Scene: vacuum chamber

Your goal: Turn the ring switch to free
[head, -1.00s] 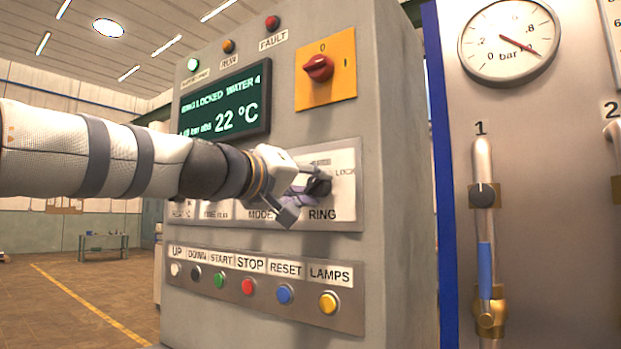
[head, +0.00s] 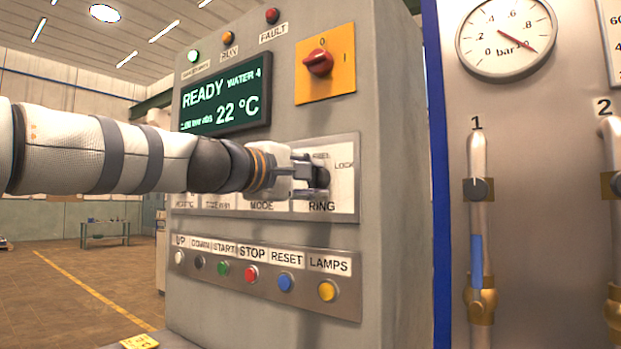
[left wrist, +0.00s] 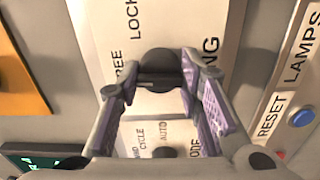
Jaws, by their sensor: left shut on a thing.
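The ring switch (head: 323,179) is a dark round knob above the RING label, at the right end of the switch row. Its scale bears FREE and LOCK. My left gripper (head: 310,175) is shut on its grip bar in the head view and partly hides it. In the left wrist view the knob (left wrist: 158,62) sits between the two fingertips of the left gripper (left wrist: 148,82), near the FREE and LOCK words. The display (head: 225,98) reads READY, WATER 4, 22 °C. My right gripper is not in view.
A row of push buttons lies below, with the yellow LAMPS button (head: 327,291) nearest. A red rotary switch (head: 319,62) on a yellow plate sits above. A gauge (head: 506,37) and pipes with valves stand to the right. The other switches are partly hidden by my arm.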

